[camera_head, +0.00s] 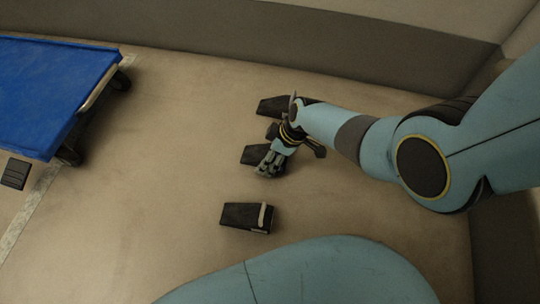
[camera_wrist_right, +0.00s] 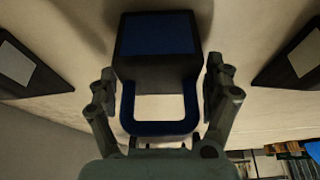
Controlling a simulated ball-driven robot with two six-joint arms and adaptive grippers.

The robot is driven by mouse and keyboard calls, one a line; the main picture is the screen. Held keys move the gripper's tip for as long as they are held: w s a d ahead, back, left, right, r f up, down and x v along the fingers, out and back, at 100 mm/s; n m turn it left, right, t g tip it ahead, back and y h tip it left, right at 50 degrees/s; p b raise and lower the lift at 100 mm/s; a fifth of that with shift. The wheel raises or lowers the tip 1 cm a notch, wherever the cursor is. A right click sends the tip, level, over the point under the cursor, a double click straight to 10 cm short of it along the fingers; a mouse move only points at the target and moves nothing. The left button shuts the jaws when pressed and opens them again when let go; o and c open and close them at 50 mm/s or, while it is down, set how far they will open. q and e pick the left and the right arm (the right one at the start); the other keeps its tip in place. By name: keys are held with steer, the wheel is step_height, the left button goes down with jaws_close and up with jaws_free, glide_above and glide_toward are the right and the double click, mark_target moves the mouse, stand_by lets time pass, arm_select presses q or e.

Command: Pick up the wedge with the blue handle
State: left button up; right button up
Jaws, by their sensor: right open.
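The wedge with the blue handle (camera_wrist_right: 157,36) is black with a dark blue panel on top. Its blue U-shaped handle (camera_wrist_right: 160,127) points toward my right wrist camera. In the head view I take it to be the middle black wedge (camera_head: 251,154), partly covered by my right gripper; its handle is hidden there. My right gripper (camera_head: 269,166) is open, with its fingers on either side of the handle in the wrist view, and a gap shows on both sides. I cannot tell how high it is above the floor. My left gripper is in neither view.
Two other black wedges lie on the floor: one farther back (camera_head: 270,106), partly behind my right arm, and one nearer (camera_head: 240,215) with a pale handle. A blue wheeled cart (camera_head: 60,85) stands at the left. A grey wall (camera_head: 300,35) runs behind; the floor between is clear.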

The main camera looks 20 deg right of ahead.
steer(key=shift+c, duration=0.3)
steer(key=c, duration=1.5)
steer(key=shift+r, duration=0.1)
steer(key=shift+c, duration=0.2)
